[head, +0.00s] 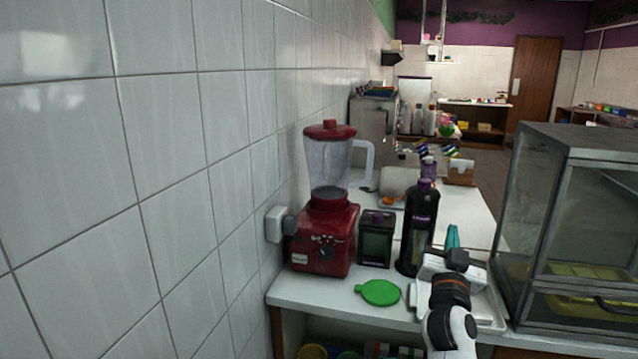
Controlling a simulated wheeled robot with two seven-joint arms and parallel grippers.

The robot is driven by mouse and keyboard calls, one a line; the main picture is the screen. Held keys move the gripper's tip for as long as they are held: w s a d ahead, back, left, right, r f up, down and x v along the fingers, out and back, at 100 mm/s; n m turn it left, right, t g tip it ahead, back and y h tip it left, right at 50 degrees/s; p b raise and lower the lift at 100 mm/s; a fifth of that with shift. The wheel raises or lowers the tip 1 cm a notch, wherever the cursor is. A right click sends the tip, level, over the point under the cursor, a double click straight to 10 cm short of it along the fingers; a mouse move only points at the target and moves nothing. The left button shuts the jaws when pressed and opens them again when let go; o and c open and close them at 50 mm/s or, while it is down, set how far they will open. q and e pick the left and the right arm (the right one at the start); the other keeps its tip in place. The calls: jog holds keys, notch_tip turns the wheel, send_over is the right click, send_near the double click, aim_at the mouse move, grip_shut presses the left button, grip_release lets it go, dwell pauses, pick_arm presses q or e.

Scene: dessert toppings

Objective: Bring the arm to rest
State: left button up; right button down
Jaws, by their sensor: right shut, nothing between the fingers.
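My right arm comes in from the bottom right, white and dark grey with an orange-brown ring. My left gripper is out of view.
A red blender (325,240), a dark jar (376,240) and a green lid (378,292) stand or lie left of the arm. A white tray (490,315) lies beneath and beside it. A glass display case (575,220) stands close on the right. A tiled wall (120,180) bounds the left.

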jog(key=s+d+f+n+g+y, duration=0.1)
jog(key=s+f+g, duration=0.3)
jog(key=s+f, duration=0.5)
jog(key=s+d+f+n+g+y, duration=0.1)
jog(key=s+f+g, duration=0.3)
jog(key=f, duration=0.8)
jog(key=s+a+f+n+g+y, duration=0.2)
jog(key=s+a+f+g, duration=0.15)
jog(key=s, duration=0.55)
jog(key=s+a+f+n+g+y, duration=0.2)
jog(key=s+f+g, duration=0.15)
jog(key=s, duration=0.65)
jog(key=s+a+f+n+g+y, duration=0.2)
jog(key=s+f, duration=0.3)
jog(key=s, duration=0.4)
notch_tip(320, 180, down, 25)
jog(key=g+p, duration=0.1)
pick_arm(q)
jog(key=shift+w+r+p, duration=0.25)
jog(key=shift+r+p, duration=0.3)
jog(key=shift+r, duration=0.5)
pick_arm(e)
jog(key=s+d+f+g, duration=0.1)
jog(key=s+d+f, duration=0.2)
jog(key=s+f, duration=1.2)
jog(key=shift+s+g, duration=0.3)
jog(key=shift+s, duration=0.65)
